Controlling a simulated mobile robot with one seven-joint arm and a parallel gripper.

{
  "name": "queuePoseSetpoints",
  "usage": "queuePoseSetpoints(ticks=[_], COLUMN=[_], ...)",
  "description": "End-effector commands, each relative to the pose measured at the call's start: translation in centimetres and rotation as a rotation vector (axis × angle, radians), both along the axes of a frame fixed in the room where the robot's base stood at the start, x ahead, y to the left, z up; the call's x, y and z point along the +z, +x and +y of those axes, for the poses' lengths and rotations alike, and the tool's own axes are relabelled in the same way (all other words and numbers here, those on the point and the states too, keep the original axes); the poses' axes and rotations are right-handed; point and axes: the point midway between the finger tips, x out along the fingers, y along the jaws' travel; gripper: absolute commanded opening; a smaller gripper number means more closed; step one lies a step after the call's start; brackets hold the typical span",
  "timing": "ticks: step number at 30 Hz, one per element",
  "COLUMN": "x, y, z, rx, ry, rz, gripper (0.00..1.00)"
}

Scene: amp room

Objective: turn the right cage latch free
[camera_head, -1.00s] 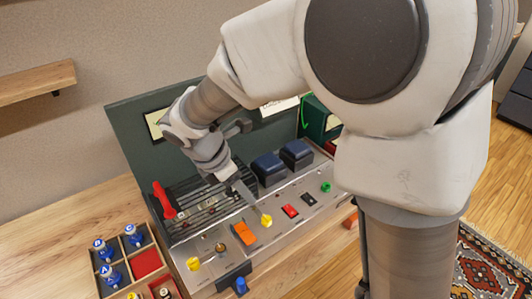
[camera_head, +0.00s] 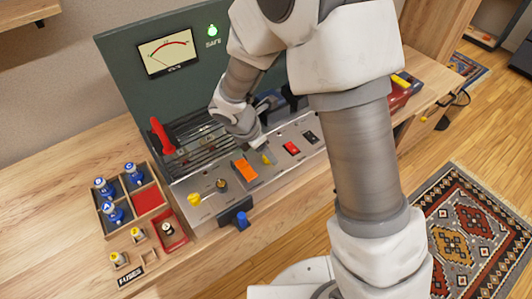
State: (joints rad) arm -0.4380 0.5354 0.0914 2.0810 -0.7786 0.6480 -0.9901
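The slatted metal cage (camera_head: 201,148) lies on the left of the amp's sloping panel, with a red lever (camera_head: 161,135) at its upper left. Two small yellow turn pieces show on the panel's front part, the left one (camera_head: 194,199) and the right one (camera_head: 267,159). They look like the cage latches, but I cannot be sure. My gripper (camera_head: 261,145) reaches down just above the right yellow piece. Its fingertips are small and partly hidden, so I cannot tell whether they touch the piece or are open. My wrist and arm cover the panel's back right.
An orange switch (camera_head: 245,169), a red switch (camera_head: 291,148) and a black switch (camera_head: 310,137) sit near the gripper. A tray (camera_head: 108,220) with blue-topped tubes stands left. A meter (camera_head: 168,53) and a lit green SAFE lamp (camera_head: 212,31) are on the back panel.

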Motion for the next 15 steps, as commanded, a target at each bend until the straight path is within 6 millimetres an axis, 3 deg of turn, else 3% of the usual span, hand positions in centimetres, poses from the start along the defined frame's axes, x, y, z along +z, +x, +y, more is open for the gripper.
queuePoseSetpoints(ticks=[11, 12, 15], x=[-0.73, -0.73, -0.72], y=[0.17, 0.17, 0.17], z=[-0.27, -0.27, -0.27], rx=[0.0, 0.0, 0.0], ry=[0.0, 0.0, 0.0], rz=[0.0, 0.0, 0.0], gripper=[0.67, 0.65, 0.47])
